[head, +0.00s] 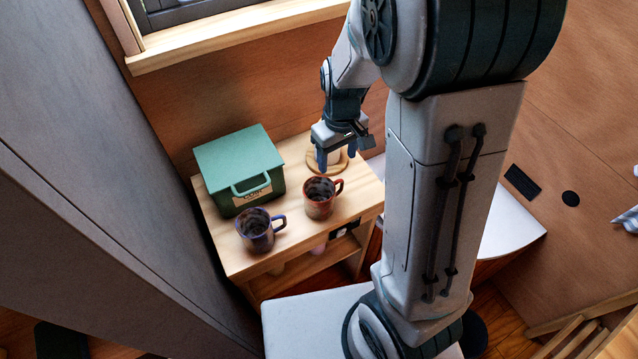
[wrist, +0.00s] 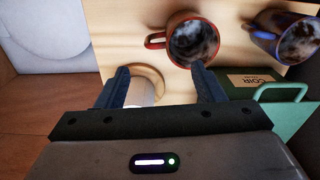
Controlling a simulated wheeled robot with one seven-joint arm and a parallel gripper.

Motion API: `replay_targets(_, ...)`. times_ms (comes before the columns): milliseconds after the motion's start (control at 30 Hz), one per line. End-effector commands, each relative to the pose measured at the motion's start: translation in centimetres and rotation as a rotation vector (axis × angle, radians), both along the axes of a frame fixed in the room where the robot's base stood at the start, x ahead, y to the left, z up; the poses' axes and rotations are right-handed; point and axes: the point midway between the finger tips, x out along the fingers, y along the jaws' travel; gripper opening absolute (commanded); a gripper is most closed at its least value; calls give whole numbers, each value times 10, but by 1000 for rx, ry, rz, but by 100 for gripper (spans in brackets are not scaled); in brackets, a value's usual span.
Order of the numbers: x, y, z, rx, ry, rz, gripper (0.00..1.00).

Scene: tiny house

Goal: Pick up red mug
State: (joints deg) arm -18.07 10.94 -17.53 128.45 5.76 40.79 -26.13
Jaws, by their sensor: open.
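The red mug (head: 319,198) stands upright on the small wooden table (head: 228,247), its handle pointing right in the head view. In the wrist view the red mug (wrist: 191,42) is beyond the fingertips, with its handle at the left; its inside looks dark and mottled. My gripper (head: 337,158) is above the back of the table, behind the red mug. In the wrist view my gripper (wrist: 160,75) is open and its fingers hold nothing. A pale cylindrical thing (wrist: 142,90) on a round wooden board shows between and below the fingers.
A dark blue mug (head: 256,231) stands left of and in front of the red mug. A green lidded box (head: 240,167) with a handle stands at the table's back left. A tall grey panel (head: 90,150) is at the left. A window sill (head: 235,35) is above.

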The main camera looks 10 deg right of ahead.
Motion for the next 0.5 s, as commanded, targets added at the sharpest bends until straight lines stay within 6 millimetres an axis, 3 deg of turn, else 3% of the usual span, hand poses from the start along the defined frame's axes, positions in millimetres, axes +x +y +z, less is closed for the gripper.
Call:
replay_targets(167, 5, 0, -12, -9, 11, 20, 62)
replay_targets(500, 3, -1, -72, -10, 13, 18, 62)
